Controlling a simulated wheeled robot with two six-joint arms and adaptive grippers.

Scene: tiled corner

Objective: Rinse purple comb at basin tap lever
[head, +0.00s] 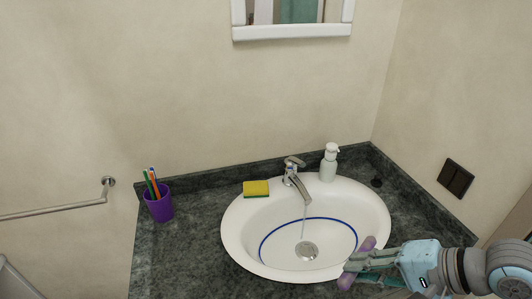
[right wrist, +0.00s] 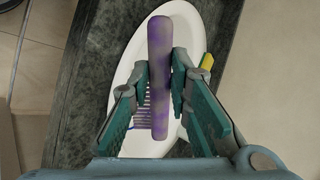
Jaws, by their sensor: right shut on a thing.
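My right gripper (head: 362,262) is at the right front rim of the white basin (head: 238,244). It is shut on the purple comb, and the comb's back (right wrist: 160,65) runs between the fingers (right wrist: 160,77) in the right wrist view. The comb's teeth point to the left there. In the head view an end of the comb (head: 346,281) shows beside the fingers. The chrome tap (head: 301,187) has its lever (head: 294,162) on top, and a thin stream of water (head: 304,222) falls from its spout into the basin. The comb is apart from the stream. My left gripper is not in view.
A yellow and green sponge (head: 256,188) lies behind the basin, left of the tap. A white soap dispenser (head: 328,165) stands right of the tap. A purple cup (head: 160,207) with toothbrushes stands on the dark counter (head: 190,240) at left. The space above the basin is free.

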